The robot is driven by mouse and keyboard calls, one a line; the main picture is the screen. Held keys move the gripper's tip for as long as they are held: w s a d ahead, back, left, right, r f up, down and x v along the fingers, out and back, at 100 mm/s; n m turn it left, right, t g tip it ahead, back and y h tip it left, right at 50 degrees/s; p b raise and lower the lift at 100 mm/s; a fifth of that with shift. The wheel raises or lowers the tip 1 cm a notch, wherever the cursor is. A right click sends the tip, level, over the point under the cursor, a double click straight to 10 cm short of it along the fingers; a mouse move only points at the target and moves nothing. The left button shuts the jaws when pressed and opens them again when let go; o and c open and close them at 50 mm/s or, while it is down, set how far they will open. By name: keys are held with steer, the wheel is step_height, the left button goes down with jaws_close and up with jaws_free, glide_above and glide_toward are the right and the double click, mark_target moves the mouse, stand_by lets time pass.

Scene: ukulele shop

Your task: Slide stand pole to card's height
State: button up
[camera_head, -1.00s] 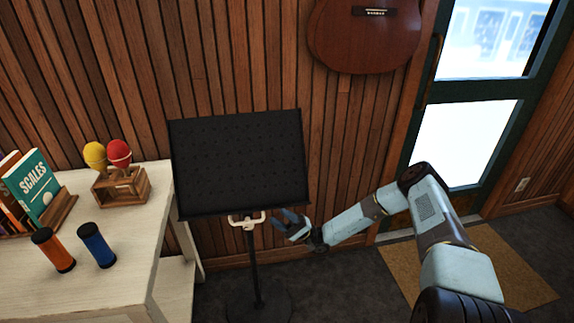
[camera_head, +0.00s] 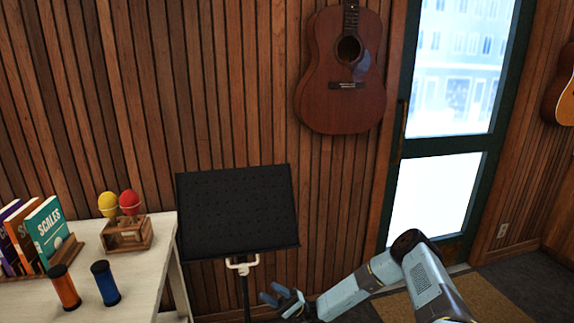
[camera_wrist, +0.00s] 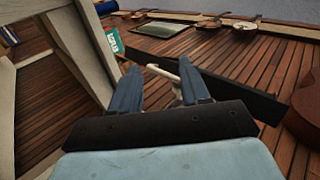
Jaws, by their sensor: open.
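The music stand has a black perforated desk (camera_head: 238,212), tilted back against the view. Below it is a cream bracket (camera_head: 243,265) on a thin black pole (camera_head: 246,297), whose lower part is cut off by the picture edge. My gripper (camera_head: 284,298) is open and empty, to the right of the pole and a little below the bracket. In the wrist view my gripper (camera_wrist: 160,88) shows two blue fingers apart, with the cream bracket (camera_wrist: 163,72) just beyond and between their tips. The desk's dark edge (camera_wrist: 245,98) crosses behind the right finger. I can make out no card.
A white table (camera_head: 150,270) stands at the left, with books (camera_head: 46,232), a wooden holder with two maracas (camera_head: 126,234), and orange (camera_head: 64,287) and blue (camera_head: 105,283) cylinders. A guitar (camera_head: 342,95) hangs on the wall behind. A glass door (camera_head: 440,150) is at the right.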

steer(key=s+d+r+n+g+h, duration=0.1)
steer(key=s+d+r+h, duration=0.3)
steer(key=r+h, duration=0.45)
steer(key=s+d+r+n+h, duration=0.1)
steer(key=s+d+r+h, duration=0.3)
steer(key=r, duration=0.7)
steer(key=s+d+r+n+g+h, duration=0.1)
steer(key=s+d+r+n+h, duration=0.15)
steer(key=d+r+h, duration=0.45)
steer(key=s+d+r+m+t+h, duration=0.3)
steer(key=s+d+r+t, duration=0.3)
steer(key=s+r, duration=0.3)
steer(key=s+d+r+m+t+h, duration=0.3)
steer(key=s+d+r+t, duration=0.3)
steer(key=s+r, duration=0.3)
steer(key=shift+s+d+r+h, duration=0.2)
steer(key=shift+d+r+h, duration=0.4)
steer(key=shift+r, duration=0.6)
steer(key=shift+m, duration=0.25)
stand_by(1.3)
steer(key=shift+c, duration=0.3)
